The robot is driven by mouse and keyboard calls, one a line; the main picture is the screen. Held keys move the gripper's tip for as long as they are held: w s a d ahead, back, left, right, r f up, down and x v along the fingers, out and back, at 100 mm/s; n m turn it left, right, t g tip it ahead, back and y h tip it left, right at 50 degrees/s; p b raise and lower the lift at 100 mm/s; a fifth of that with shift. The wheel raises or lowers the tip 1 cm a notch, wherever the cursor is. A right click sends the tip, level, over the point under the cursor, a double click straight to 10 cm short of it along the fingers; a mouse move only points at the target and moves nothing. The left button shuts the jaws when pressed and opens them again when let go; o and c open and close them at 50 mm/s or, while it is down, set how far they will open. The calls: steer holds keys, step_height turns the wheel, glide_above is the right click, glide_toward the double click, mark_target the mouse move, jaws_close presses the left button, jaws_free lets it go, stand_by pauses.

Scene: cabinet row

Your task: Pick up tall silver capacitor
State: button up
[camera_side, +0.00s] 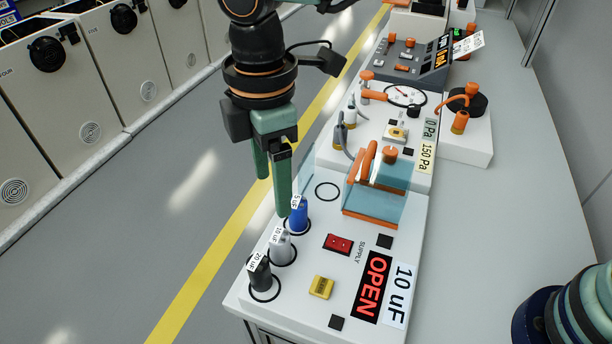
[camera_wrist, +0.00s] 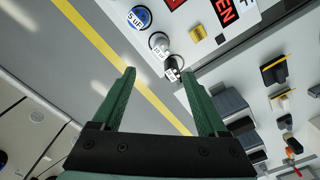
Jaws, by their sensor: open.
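The silver capacitor (camera_side: 280,250), labelled 10 uF, stands upright in a black ring on the white panel, between a blue capacitor (camera_side: 299,215) and a black capacitor (camera_side: 260,274). In the wrist view the silver capacitor (camera_wrist: 160,43) lies beyond the fingertips, near the top middle. My gripper (camera_side: 273,192) is open and empty, pointing down. In the side view its nearer fingertip appears just left of the blue capacitor and above the silver one; whether it touches the blue one I cannot tell. In the wrist view the fingers (camera_wrist: 159,76) are spread wide.
The white panel (camera_side: 295,312) also carries a red switch (camera_side: 338,244), a yellow button (camera_side: 321,287), an OPEN display (camera_side: 373,287) and a clear-sided stand with orange bars (camera_side: 375,195). Open floor lies left.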

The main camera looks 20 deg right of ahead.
glide_above(279, 234)
steer(key=f, duration=0.6)
steer(key=shift+a+f, duration=0.25)
steer(key=shift+f, duration=0.1)
steer(key=shift+d+f, duration=0.2)
steer(key=shift+f, duration=2.6)
jaws_close()
